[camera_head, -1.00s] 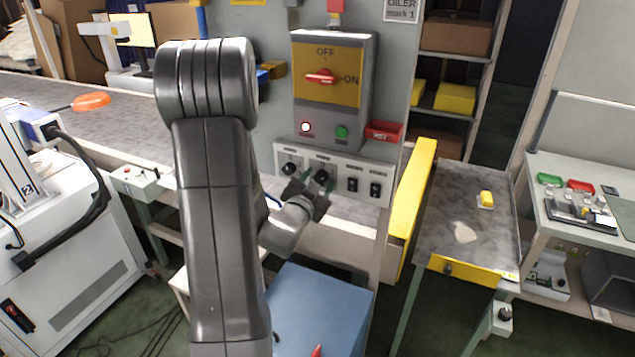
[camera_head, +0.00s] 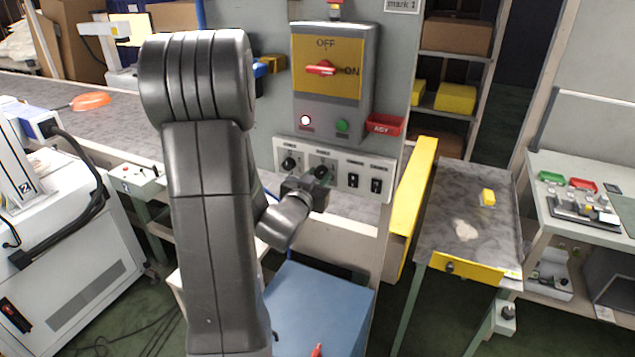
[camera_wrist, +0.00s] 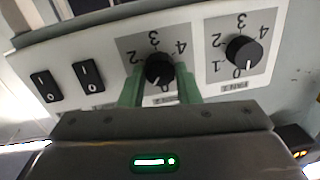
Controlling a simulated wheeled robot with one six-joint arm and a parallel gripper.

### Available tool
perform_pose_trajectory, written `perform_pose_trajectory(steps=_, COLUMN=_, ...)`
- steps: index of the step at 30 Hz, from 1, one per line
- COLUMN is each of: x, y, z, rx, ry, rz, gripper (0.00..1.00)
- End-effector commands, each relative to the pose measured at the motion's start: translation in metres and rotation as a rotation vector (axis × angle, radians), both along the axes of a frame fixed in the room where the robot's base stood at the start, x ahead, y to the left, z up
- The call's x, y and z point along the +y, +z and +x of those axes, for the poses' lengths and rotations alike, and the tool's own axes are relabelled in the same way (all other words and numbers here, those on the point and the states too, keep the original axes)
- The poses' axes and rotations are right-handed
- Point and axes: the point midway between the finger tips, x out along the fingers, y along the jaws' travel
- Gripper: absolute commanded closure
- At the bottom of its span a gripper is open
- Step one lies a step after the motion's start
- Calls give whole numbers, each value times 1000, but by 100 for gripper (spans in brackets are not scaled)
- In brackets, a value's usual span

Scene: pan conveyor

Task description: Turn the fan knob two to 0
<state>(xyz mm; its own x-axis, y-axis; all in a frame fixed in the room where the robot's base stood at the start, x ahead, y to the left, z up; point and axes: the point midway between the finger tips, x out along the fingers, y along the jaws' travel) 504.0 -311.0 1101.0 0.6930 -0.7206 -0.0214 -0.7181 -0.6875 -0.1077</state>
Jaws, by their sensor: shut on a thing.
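The fan knob two (camera_wrist: 158,70) is a round black knob on the light control panel (camera_head: 266,158). It is the second knob from the left in the head view (camera_head: 321,171). My gripper (camera_wrist: 160,90) has its green fingers on either side of this knob and is shut on it. In the wrist view the digits 2, 3 and 4 show around the knob. Its white mark points down toward my gripper, and the digit there is hard to read. In the head view my gripper (camera_head: 318,180) partly covers the knob.
Another black knob (camera_wrist: 243,53) sits beside it, with two black rocker switches (camera_wrist: 88,76) (camera_wrist: 46,86) on the other side. A grey box with a red ON/OFF switch (camera_head: 321,69) is above. A yellow bar (camera_head: 412,200) stands to the right.

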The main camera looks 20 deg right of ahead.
Motion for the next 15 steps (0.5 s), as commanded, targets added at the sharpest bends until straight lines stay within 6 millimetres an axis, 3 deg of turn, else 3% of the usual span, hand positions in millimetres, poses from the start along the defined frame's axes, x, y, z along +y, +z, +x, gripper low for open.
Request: perform_pose_trajectory(steps=15, x=1, y=1, z=1, rx=354, ry=1, rz=-301, gripper=93)
